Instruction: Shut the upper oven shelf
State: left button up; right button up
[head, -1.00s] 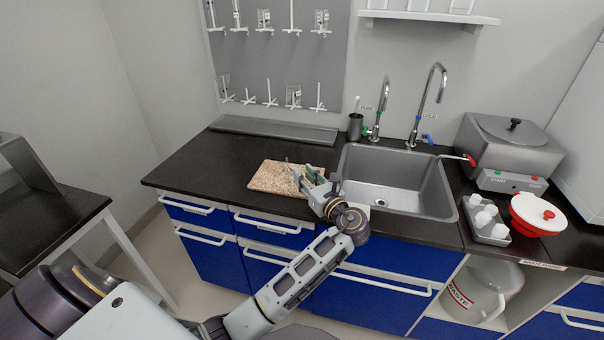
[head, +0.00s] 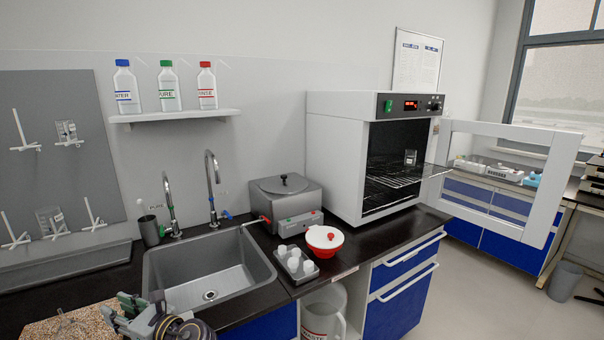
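The oven (head: 335,160) stands on the counter right of centre in the head view, its glass door (head: 545,190) swung wide open to the right. The upper oven shelf (head: 420,174) is a wire rack pulled out through the opening toward the door. A small glass beaker (head: 410,157) stands on it. A lower rack (head: 378,198) shows dimly inside.
The sink (head: 205,270) with tall taps, a metal water bath (head: 285,203), a red bowl with white lid (head: 324,240) and a tray of white bottles (head: 296,265) lie between my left gripper and the oven. A speckled board (head: 65,328) is at bottom left.

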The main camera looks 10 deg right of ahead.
aim_at(432, 176)
jog(key=z, duration=1.4)
